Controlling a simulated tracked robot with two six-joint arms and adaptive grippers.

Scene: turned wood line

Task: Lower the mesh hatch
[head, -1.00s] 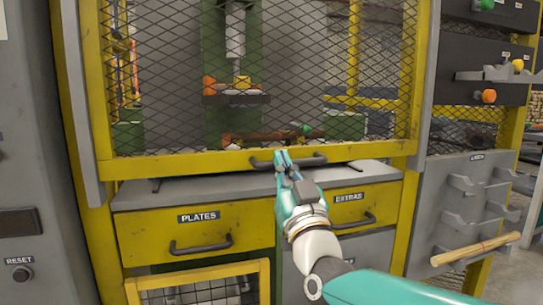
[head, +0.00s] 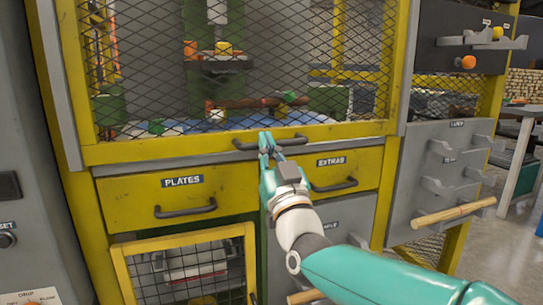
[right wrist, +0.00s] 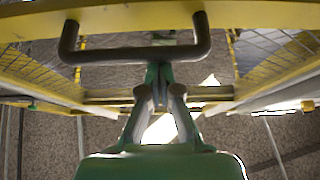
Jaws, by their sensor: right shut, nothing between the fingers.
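The mesh hatch (head: 180,149) is a yellow frame with dark wire mesh across the front of a cabinet. Its lower rail sits right above the drawer fronts. A dark bar handle (head: 296,142) is on that rail, and it also shows in the right wrist view (right wrist: 135,56). My right gripper (head: 269,143) is shut and empty, with its fingertips at the handle's left part in the head view. In the right wrist view the fingertips (right wrist: 159,75) are close against the bar; I cannot tell if they touch. My left gripper is not in view.
Below the hatch are a PLATES drawer (head: 120,206) and an EXTRAS drawer (head: 368,168) with handles. A mesh-fronted lower door (head: 180,240) is below. Behind the mesh is a green machine (head: 214,90). A grey panel with hooks and a wooden rod (head: 455,212) stands at right.

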